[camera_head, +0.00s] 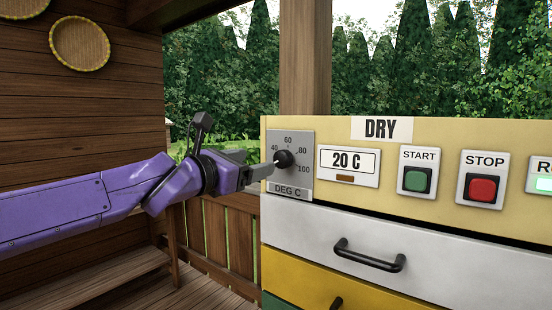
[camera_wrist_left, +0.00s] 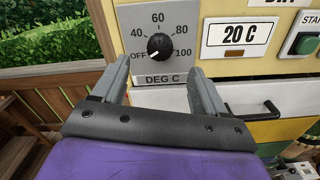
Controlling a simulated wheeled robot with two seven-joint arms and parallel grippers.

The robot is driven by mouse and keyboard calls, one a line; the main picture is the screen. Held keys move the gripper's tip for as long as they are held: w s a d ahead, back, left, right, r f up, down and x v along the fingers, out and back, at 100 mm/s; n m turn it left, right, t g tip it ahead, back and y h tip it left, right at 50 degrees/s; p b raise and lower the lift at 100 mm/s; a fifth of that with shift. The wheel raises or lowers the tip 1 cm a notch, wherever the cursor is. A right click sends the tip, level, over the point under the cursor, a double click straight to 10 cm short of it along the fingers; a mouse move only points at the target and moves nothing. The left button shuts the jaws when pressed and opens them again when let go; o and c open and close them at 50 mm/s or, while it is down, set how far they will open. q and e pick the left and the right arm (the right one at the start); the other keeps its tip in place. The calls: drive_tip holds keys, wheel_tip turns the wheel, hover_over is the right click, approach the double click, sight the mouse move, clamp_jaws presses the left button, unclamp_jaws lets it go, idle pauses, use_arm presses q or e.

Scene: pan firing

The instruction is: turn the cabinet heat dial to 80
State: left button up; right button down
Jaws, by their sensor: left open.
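The cabinet heat dial (camera_head: 284,159) is a black knob with a white pointer on a grey plate marked OFF, 40, 60, 80, 100 and DEG C. In the left wrist view the dial (camera_wrist_left: 160,46) points down-left toward OFF. The display (camera_head: 348,162) beside it reads 20 C. My left gripper (camera_head: 262,164) comes in from the left, close to the dial plate. In the left wrist view the left gripper (camera_wrist_left: 160,80) is open and empty, its fingers apart below the dial. Contact with the knob is not visible. My right gripper is not in view.
The cream cabinet (camera_head: 450,135) also carries a green START button (camera_head: 417,178) and a red STOP button (camera_head: 481,188). A white drawer with a black handle (camera_head: 369,258) sits below, over a yellow one (camera_head: 300,285). A wooden bench (camera_head: 100,285) stands at the left.

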sight(280, 158)
use_arm(q)
drive_tip(key=p+x, duration=0.2)
drive_tip(key=x, duration=0.7)
drive_tip(key=shift+d+f+p, duration=0.1)
drive_tip(key=shift+f+p, duration=0.1)
drive_tip(key=shift+p, duration=0.2)
drive_tip(key=shift+w+d+f, duration=0.1)
drive_tip(key=shift+w+d, duration=0.05)
drive_tip(key=shift+w, duration=0.1)
drive_tip(key=c, duration=1.1)
drive_tip(key=shift+o, duration=0.2)
